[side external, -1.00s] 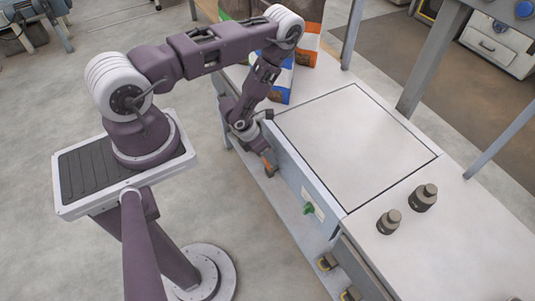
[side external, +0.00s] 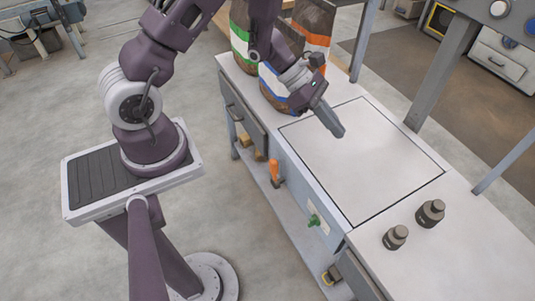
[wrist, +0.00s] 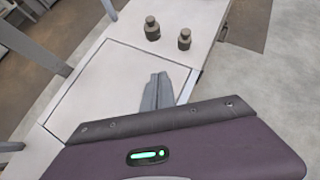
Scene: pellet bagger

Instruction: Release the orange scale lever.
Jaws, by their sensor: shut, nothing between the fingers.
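The orange scale lever (side external: 274,171) is on the front face of the bench, left of a green knob (side external: 313,220). Its handle points up in the side view, and nothing touches it. My gripper (side external: 338,132) is shut and empty. It is above the left part of the pale square scale plate (side external: 375,165), up and to the right of the lever and clear of it. In the wrist view my gripper (wrist: 157,80) shows over the plate (wrist: 100,85). The lever does not show in that view.
Several pellet bags (side external: 285,50) stand at the back left of the bench, close to my wrist. Two dark weights (side external: 396,237) (side external: 431,213) stand on the right. A grey post (side external: 437,75) rises behind the plate. The plate is clear.

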